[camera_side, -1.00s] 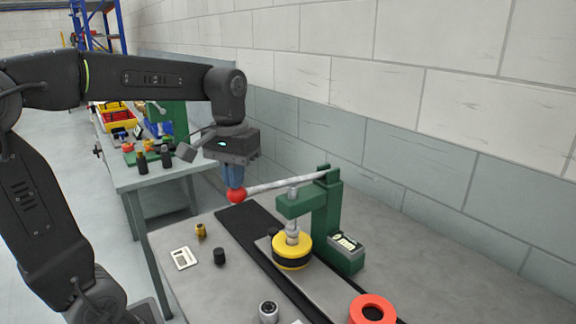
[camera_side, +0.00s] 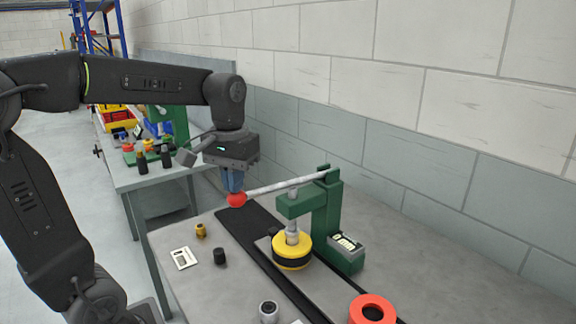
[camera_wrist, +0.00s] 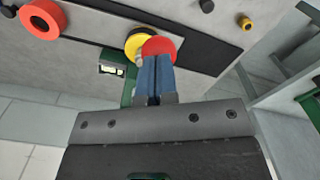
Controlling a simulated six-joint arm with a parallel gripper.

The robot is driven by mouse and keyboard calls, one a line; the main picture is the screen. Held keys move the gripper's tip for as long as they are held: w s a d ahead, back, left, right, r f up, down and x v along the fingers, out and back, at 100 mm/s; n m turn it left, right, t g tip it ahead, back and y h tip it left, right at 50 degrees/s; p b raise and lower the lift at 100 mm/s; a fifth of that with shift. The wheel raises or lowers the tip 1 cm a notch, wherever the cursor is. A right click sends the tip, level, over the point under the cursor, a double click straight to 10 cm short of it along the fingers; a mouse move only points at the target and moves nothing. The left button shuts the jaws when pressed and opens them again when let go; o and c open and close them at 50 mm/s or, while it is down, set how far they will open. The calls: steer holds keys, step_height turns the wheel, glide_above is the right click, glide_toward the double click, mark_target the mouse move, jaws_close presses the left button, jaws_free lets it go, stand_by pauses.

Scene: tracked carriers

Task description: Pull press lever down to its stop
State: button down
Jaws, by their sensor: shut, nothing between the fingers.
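The green press (camera_side: 326,225) stands on the grey bench, with a grey lever (camera_side: 285,186) reaching left from its top. The lever ends in a red ball knob (camera_side: 237,200) and slopes down a little toward it. My gripper (camera_side: 233,190) is shut with nothing between its blue fingers. Its fingertips are at the top of the knob and seem to touch it. In the wrist view the fingertips (camera_wrist: 155,62) overlap the red knob (camera_wrist: 158,47). The press ram (camera_side: 292,232) is over a yellow and black round carrier (camera_side: 292,250); the ram's tip seems to meet it.
A black track (camera_side: 262,246) runs along the bench under the carrier. A wall stands behind.

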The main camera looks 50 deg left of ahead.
steer(key=shift+s+f, duration=0.2)
steer(key=shift+f, duration=1.25)
stand_by(1.4)
step_height(320, 180, up, 14)
stand_by(1.7)
steer(key=shift+f, duration=0.1)
stand_by(0.5)
steer(key=s+d+f+m+t, duration=0.2)
steer(key=s+d+f+m, duration=0.1)
steer(key=f, duration=0.4)
steer(key=s+d+f+m+t, duration=0.3)
steer(key=s+d+f, duration=0.2)
steer(key=d+f, duration=0.1)
steer(key=shift+f+t, duration=0.3)
steer(key=shift+f, duration=0.25)
